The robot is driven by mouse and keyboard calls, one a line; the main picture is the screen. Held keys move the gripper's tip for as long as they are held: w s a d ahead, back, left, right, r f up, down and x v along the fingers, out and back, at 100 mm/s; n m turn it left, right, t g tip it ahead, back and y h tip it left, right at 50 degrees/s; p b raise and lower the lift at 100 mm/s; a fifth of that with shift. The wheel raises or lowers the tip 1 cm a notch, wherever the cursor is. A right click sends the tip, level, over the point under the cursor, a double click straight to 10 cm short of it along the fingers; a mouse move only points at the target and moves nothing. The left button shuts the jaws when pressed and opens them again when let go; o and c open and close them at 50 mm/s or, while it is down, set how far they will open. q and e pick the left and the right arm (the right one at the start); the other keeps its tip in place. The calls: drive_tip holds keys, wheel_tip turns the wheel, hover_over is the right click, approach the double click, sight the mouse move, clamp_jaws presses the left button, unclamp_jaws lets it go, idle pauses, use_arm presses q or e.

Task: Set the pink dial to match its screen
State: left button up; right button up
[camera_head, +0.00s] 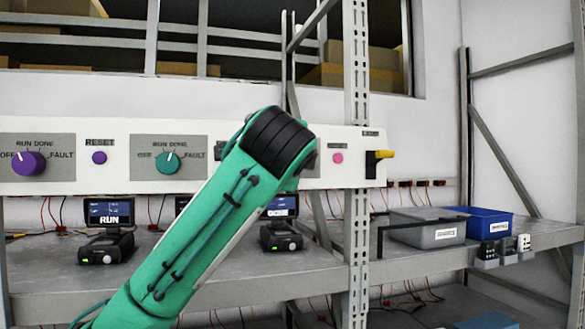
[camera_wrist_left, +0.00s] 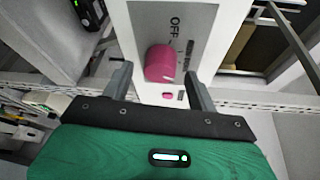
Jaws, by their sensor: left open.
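The pink dial (camera_wrist_left: 160,62) stands out from a grey label plate (camera_wrist_left: 205,22) in the left wrist view. My left gripper (camera_wrist_left: 159,72) is open, with one finger on each side of the dial; I cannot tell whether they touch it. A pale mark shows on the dial's lower edge. "OFF" is readable on the plate; other labels are partly hidden. In the head view my green arm hides the dial and my left gripper. A small screen (camera_head: 281,206) stands below, partly behind the arm, its word unreadable. My right gripper is not in view.
A screen reading RUN (camera_head: 108,213) is at left. Grey (camera_head: 425,232) and blue (camera_head: 488,223) bins stand right.

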use_arm(q)
drive_tip(key=s+r+b, duration=0.1)
drive_tip(key=s+b, duration=0.5)
drive_tip(key=s, duration=0.6)
drive_tip(key=shift+a+r, duration=0.2)
drive_tip(key=shift+a, duration=0.2)
